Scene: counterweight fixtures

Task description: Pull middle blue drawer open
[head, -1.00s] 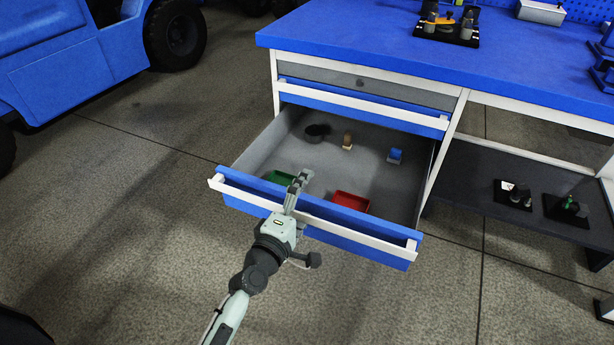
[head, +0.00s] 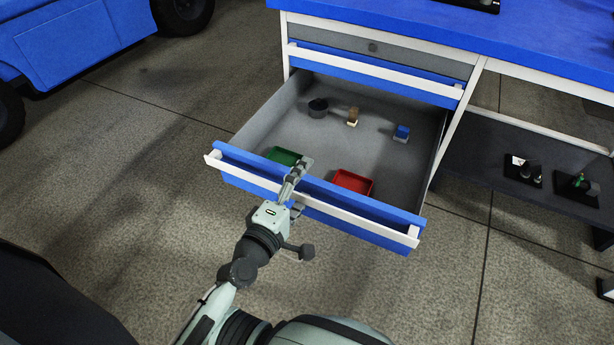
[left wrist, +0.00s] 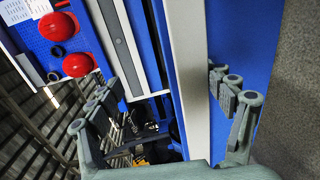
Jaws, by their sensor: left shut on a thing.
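The middle blue drawer (head: 377,202) is pulled well out of the workbench cabinet, and its grey inside shows. A white handle bar (head: 352,222) runs along its blue front. My left gripper (head: 297,172) is at the handle, left of its middle, with its fingers reaching over the top edge of the front. In the left wrist view, the fingers of my left gripper (left wrist: 163,88) lie on either side of the white handle bar (left wrist: 187,75) and drawer front, shut on the handle. The exact contact is partly hidden. My right gripper is not in view.
The drawer holds a green tray (head: 283,155), a red tray (head: 352,182), a dark round pot (head: 318,107) and small blocks. Another blue drawer (head: 380,72) above is shut. A dark shelf (head: 500,150) stands right. A blue vehicle (head: 75,35) is far left. Floor in front is clear.

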